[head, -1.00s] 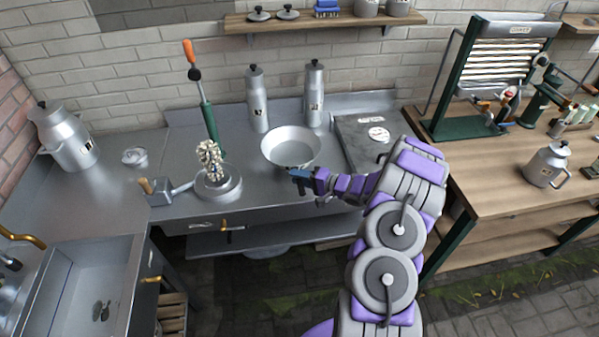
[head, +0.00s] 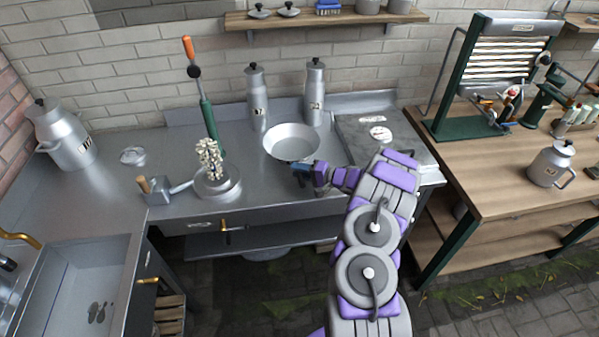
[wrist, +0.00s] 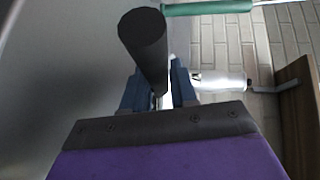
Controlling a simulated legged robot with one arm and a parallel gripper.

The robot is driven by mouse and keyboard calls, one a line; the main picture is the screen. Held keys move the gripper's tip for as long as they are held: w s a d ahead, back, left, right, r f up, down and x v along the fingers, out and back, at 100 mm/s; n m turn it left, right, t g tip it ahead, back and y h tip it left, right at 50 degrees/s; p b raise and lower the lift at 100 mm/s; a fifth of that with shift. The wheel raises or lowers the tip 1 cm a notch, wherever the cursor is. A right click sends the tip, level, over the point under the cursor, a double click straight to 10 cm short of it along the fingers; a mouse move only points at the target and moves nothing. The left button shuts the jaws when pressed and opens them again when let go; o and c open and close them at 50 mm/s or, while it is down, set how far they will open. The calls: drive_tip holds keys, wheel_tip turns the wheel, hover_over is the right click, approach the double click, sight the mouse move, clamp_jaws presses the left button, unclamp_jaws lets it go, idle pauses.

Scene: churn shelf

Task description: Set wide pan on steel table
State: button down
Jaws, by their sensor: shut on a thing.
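The wide pan (head: 292,141) is a shallow, round, light-metal pan with flared sides, seen upright in the head view. It is at the back middle of the steel table (head: 185,207), in front of two tall bottles. I cannot tell whether its base touches the top. My gripper (head: 301,169) is at the pan's near side. In the wrist view, my gripper (wrist: 158,92) is shut on a dark round handle (wrist: 143,38), which appears to be the pan's. The handle's join to the pan is hidden.
A burner-like round stand (head: 218,186) with a knobbly pale piece and a green lever (head: 206,118) are left of the pan. Tall bottles (head: 256,97) (head: 315,92) stand behind it. Bare steel lies between the stand and pan.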

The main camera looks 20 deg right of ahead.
drive_tip(key=c, duration=0.9)
unclamp_jaws()
drive_tip(key=shift+r, duration=0.1)
drive_tip(key=p+v, duration=0.2)
drive_tip(key=v, duration=1)
drive_tip(key=shift+p, duration=0.3)
